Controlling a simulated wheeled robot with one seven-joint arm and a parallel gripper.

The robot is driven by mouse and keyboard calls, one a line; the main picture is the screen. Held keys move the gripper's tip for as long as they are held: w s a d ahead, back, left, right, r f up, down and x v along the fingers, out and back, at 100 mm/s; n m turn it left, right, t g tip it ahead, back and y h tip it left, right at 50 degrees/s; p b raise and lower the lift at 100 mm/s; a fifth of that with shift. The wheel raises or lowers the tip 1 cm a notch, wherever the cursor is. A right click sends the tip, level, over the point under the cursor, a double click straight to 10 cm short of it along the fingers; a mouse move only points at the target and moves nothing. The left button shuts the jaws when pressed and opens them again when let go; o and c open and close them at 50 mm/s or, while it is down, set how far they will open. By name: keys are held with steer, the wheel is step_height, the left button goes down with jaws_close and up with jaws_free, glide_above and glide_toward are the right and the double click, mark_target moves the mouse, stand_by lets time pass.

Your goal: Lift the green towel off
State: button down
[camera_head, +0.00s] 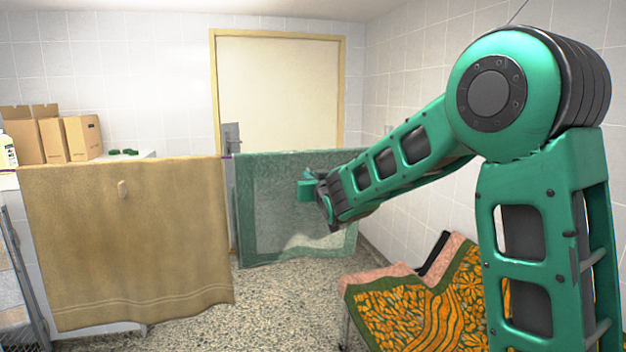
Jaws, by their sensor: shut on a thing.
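The green towel (262,228) hangs in the middle of the view, its top edge level with a line that runs across the room. It has a lighter patterned centre and a darker green border. My gripper (308,187) is at the towel's upper right part, and my arm reaches to it from the right. The gripper is shut on the towel. The fingertips are small in this view, and my wrist hides part of the towel's right side.
A tan towel (125,245) hangs at the left. Cardboard boxes (62,139) stand on a white counter behind it. An orange and green patterned cloth (400,310) lies at lower right over a pink one (368,278). A door (280,95) is at the back. Speckled floor shows between.

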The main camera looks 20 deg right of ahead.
step_height(320, 180, up, 12)
steer(key=shift+f, duration=0.15)
stand_by(0.7)
steer(key=shift+d, duration=0.1)
steer(key=s+f, duration=0.1)
steer(key=s, duration=1.2)
stand_by(0.6)
